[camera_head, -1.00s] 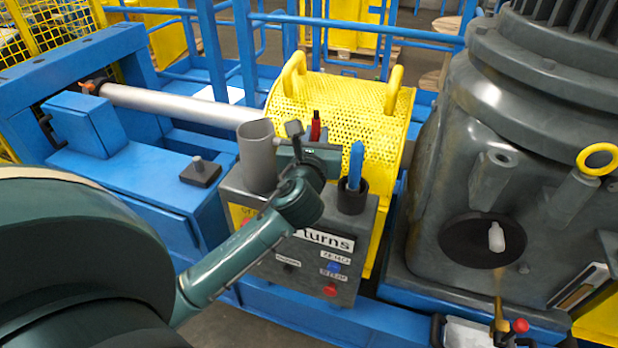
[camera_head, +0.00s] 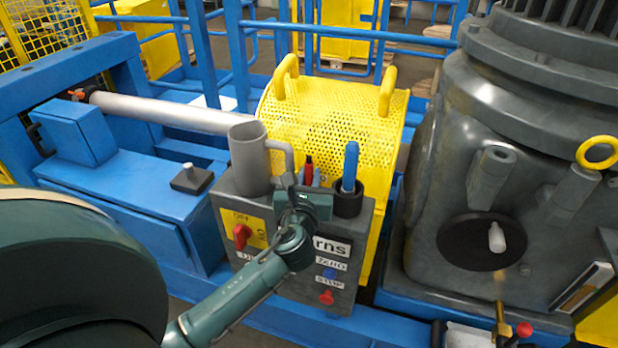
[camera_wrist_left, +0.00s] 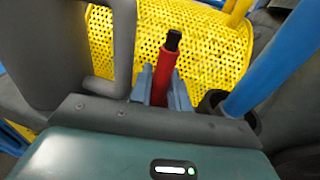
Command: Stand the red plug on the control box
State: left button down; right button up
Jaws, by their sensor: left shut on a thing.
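The red plug (camera_head: 308,172), a red cylinder with a black tip, stands upright between the fingers of my left gripper (camera_head: 310,184). In the left wrist view the plug (camera_wrist_left: 178,76) rises between the two grey-blue fingers (camera_wrist_left: 161,88), black tip up. The gripper is shut on it, over the top of the grey control box (camera_head: 227,203). The plug's lower end is hidden by the gripper, so I cannot tell whether it touches the box top. My right gripper does not show.
A grey mug (camera_head: 247,168) stands on the box left of the plug, its handle close to the gripper. A black holder (camera_head: 347,203) with a blue marker (camera_head: 350,163) is close on the right. A yellow perforated guard (camera_head: 330,110) rises behind. A grey motor housing (camera_head: 450,180) is farther right.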

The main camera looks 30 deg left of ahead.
pick_arm(q)
jog(key=c, duration=1.6)
grip_release()
jog(key=shift+f, duration=0.1)
jog(key=shift+s+d, duration=0.1)
jog(key=f+v, duration=0.1)
jog(key=v, duration=1.1)
jog(key=s+d+f+n+g+h, duration=0.2)
jog(key=s+d+f+n+h, duration=0.2)
jog(key=n, duration=1)
jog(key=s+d+f+n+g+h, duration=0.2)
jog(key=s+d+f+n+h, duration=0.3)
jog(key=n, duration=0.9)
jog(key=d+f+h, duration=0.2)
jog(key=d+f, duration=0.2)
jog(key=f, duration=0.1)
jog(key=shift+s+h, duration=0.3)
jog(key=shift+h, duration=0.1)
